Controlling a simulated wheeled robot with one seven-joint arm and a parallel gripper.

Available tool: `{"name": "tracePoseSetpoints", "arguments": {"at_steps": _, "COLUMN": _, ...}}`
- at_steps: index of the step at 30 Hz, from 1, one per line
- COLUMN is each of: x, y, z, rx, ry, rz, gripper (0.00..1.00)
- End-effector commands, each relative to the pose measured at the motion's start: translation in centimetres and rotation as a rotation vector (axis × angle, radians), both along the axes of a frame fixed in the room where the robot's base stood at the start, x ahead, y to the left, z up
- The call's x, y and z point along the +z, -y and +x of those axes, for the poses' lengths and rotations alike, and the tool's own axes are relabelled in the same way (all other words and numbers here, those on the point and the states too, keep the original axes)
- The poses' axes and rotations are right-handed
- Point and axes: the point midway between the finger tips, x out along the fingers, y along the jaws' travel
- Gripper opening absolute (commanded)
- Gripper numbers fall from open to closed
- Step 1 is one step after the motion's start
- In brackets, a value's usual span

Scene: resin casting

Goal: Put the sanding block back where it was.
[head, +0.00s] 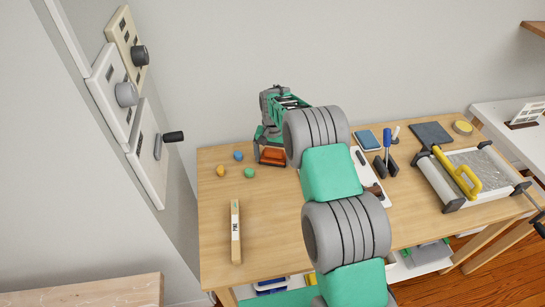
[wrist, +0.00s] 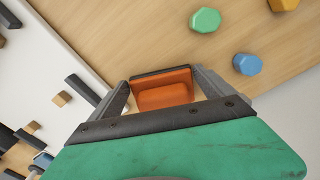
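My gripper (head: 272,150) is over the back of the wooden table, left of the white board. In the wrist view, an orange block with a dark edge (wrist: 165,90), which looks like the sanding block, sits between the two fingers (wrist: 162,92). The fingers appear to press on both its ends. The block also shows in the head view (head: 272,156). I cannot tell whether it touches the table. My arm hides part of the table and the board.
Yellow (head: 220,171), blue (head: 238,155) and green (head: 249,172) small pieces lie left of my gripper. A labelled wooden bar (head: 235,232) lies in front. The white board (head: 382,201) holds dark bars. A framed tray (head: 446,199) with a yellow-handled tool stands right.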

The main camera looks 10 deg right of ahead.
Motion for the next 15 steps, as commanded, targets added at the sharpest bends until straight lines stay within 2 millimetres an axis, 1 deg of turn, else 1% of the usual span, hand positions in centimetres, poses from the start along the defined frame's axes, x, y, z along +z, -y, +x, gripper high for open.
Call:
{"name": "tracePoseSetpoints", "arguments": {"at_steps": 1, "x": 0.0, "y": 0.0, "z": 0.0, "rx": 0.000, "ry": 0.000, "rz": 0.000, "gripper": 0.97}}
{"name": "tracePoseSetpoints", "arguments": {"at_steps": 2, "x": 0.0, "y": 0.0, "z": 0.0, "rx": 0.000, "ry": 0.000, "rz": 0.000, "gripper": 1.00}}
{"name": "tracePoseSetpoints", "arguments": {"at_steps": 9, "x": 0.2, "y": 0.0, "z": 0.0, "rx": 0.000, "ry": 0.000, "rz": 0.000, "gripper": 1.00}}
{"name": "tracePoseSetpoints", "arguments": {"at_steps": 13, "x": 1.3, "y": 0.0, "z": 0.1, "rx": 0.000, "ry": 0.002, "rz": 0.000, "gripper": 1.00}}
{"name": "tracePoseSetpoints", "arguments": {"at_steps": 15, "x": 2.6, "y": 0.0, "z": 0.1, "rx": 0.000, "ry": 0.004, "rz": 0.000, "gripper": 1.00}}
